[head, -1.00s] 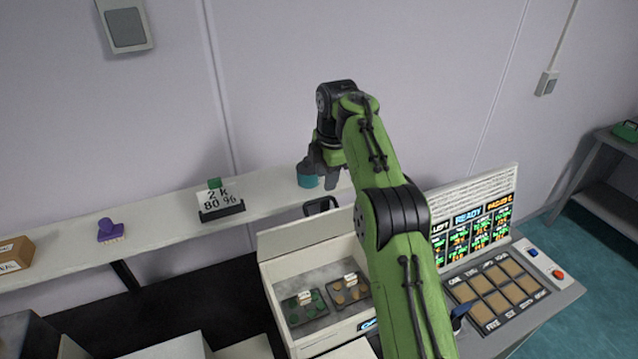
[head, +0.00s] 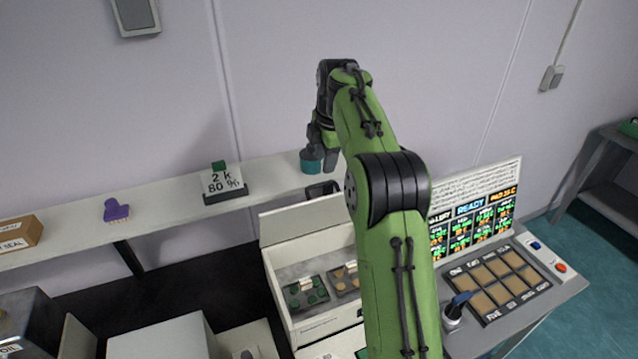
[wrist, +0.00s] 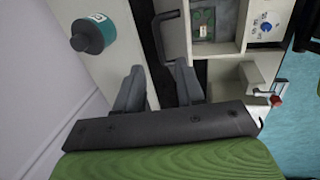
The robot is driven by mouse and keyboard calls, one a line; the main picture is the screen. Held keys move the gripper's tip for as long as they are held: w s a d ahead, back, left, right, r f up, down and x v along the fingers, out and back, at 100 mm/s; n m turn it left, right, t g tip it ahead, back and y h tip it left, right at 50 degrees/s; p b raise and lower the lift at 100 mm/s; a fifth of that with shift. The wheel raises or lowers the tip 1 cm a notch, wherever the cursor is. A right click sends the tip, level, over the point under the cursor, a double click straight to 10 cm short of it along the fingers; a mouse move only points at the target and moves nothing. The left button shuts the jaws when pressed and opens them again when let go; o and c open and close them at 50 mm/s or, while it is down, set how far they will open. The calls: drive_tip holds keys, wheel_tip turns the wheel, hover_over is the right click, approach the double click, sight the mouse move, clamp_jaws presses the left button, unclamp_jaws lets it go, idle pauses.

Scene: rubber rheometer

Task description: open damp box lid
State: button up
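The damp box is the white box (head: 325,318) in the head view, with trays of green and tan pieces showing inside. Its lid (head: 300,222) stands raised at the back of the opening, with a black handle (head: 322,190) on top. My gripper (head: 323,160) is above and behind the raised lid, beside a teal jar. In the wrist view my gripper (wrist: 158,82) is open and empty, its two fingers apart. The black handle (wrist: 161,18) lies ahead of the fingers, apart from them. Part of the box is hidden behind my arm in the head view.
The teal jar (head: 310,163) with a dark top stands on the wall shelf (head: 165,212), close to my gripper. The shelf also holds a sign (head: 222,182), a purple brush (head: 116,210) and a brown box (head: 18,233). A control panel (head: 495,285) stands right of my arm.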

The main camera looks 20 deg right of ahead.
sight(321, 184)
drive_tip(key=x, duration=0.8)
clamp_jaws()
drive_tip(key=shift+w, duration=0.1)
